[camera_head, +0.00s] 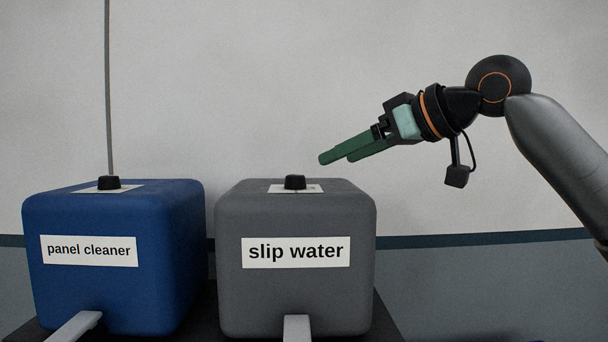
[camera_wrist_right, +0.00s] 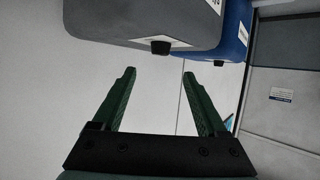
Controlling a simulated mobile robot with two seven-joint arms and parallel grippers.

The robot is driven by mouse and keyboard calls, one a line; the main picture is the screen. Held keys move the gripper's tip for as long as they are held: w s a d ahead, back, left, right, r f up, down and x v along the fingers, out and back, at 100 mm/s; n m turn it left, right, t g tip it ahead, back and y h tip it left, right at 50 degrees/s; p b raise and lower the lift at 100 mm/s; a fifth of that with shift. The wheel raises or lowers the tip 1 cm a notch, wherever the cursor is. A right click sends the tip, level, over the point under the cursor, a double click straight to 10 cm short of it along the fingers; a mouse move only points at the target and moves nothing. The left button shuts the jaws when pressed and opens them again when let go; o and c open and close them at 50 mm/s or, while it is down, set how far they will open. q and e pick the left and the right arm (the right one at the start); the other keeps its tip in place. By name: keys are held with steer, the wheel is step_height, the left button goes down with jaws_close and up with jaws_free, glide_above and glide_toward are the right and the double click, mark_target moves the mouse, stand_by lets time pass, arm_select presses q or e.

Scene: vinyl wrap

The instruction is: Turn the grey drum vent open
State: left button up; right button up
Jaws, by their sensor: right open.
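The grey drum (camera_head: 295,215), labelled "slip water", stands in the middle of the head view. Its black vent knob (camera_head: 295,182) sits on a white plate on top of the drum. My right gripper (camera_head: 336,157) has green fingers and is above and to the right of the vent, apart from it, pointing left and slightly down. In the right wrist view its fingers (camera_wrist_right: 158,72) are spread and empty. That view also shows the grey drum (camera_wrist_right: 130,15) and its vent knob (camera_wrist_right: 160,47) beyond the fingertips. My left gripper is not in view.
A blue drum (camera_head: 115,255) labelled "panel cleaner", with its own black vent knob (camera_head: 109,182), stands to the left of the grey drum. Pale spouts (camera_head: 297,328) stick out at the front of both drums. A thin pole (camera_head: 109,90) rises behind the blue drum. The space above the drums is mostly clear.

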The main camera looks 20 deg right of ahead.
mark_target(301, 177)
steer(key=p+x, duration=0.1)
steer(key=x, duration=1)
steer(key=shift+c, duration=0.4)
steer(key=shift+s, duration=0.1)
jaws_close()
